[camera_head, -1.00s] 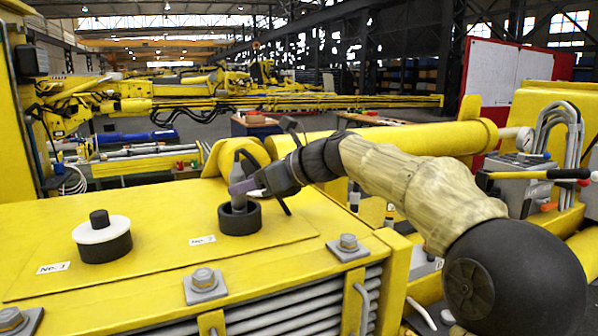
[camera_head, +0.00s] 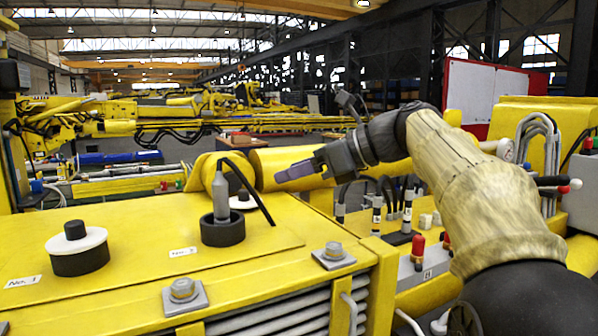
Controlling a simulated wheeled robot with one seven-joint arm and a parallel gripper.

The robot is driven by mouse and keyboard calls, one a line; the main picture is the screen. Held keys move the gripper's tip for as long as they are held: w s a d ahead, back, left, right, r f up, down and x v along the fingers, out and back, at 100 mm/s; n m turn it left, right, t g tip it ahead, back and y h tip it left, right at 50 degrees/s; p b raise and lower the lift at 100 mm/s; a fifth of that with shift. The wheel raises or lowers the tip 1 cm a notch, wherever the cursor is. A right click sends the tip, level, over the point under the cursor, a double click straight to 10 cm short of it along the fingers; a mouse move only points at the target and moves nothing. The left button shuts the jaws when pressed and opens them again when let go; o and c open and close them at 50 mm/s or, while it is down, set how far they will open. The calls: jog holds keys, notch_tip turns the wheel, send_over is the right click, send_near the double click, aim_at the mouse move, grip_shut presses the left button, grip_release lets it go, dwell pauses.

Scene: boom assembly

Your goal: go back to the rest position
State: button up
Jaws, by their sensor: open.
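My arm reaches in from the lower right in a tan sleeve.
A black ring with a white disc and black knob (camera_head: 77,249) stands by the No. 1 label. Large bolts (camera_head: 184,291) line the front edge. A panel with red caps and cables (camera_head: 417,250) lies under my arm. A white board (camera_head: 484,98) stands behind.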

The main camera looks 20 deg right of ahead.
notch_tip(320, 180, up, 10)
jog(key=p, duration=1)
